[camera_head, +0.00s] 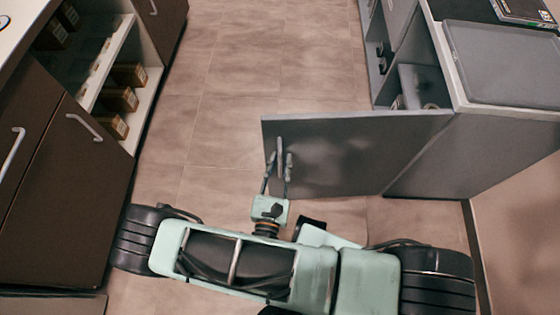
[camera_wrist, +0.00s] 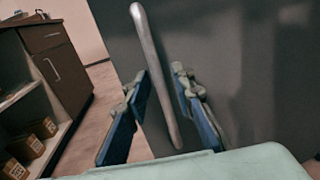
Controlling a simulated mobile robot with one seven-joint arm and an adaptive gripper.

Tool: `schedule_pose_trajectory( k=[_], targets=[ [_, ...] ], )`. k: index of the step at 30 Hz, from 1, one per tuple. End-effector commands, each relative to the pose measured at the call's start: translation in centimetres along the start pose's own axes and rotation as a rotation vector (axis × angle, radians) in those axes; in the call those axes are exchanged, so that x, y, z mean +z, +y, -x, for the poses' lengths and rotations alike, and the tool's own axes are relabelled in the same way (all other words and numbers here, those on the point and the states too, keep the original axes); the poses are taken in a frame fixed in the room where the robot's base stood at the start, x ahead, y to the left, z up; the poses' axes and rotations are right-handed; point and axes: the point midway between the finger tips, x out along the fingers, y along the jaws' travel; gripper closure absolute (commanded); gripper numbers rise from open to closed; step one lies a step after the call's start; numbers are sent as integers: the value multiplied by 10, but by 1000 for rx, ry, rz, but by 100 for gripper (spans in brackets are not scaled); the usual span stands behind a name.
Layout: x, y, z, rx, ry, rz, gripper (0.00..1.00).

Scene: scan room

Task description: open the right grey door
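The right grey door (camera_head: 350,150) stands swung wide open from the grey cabinet (camera_head: 440,160) on the right, reaching left across the aisle. Its bar handle (camera_head: 281,146) is near the door's free left end. My gripper (camera_head: 278,160) is at the handle. In the wrist view the pale handle (camera_wrist: 150,50) runs slantwise between the two blue-padded fingers of my gripper (camera_wrist: 160,82). The fingers are apart, with a visible gap on both sides of the bar. The grey door face (camera_wrist: 235,70) fills the right of that view.
The cabinet's inside shows shelves with dark items and a round object. A grey tray (camera_head: 500,62) lies on its top. A dark brown cabinet (camera_head: 60,190) with an open shelf of boxes (camera_head: 120,98) stands left. The tiled floor (camera_head: 240,80) beyond the door is clear.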

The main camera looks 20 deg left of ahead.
Motion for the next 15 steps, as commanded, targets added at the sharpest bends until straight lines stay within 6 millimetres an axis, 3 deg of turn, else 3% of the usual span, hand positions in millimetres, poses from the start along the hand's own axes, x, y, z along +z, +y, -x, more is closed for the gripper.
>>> schedule_pose_trajectory(
  k=[10,15],
  targets=[
    [3,0,0,0,-1,0,75],
    [22,0,0,-1,-1,0,75]
  ],
)
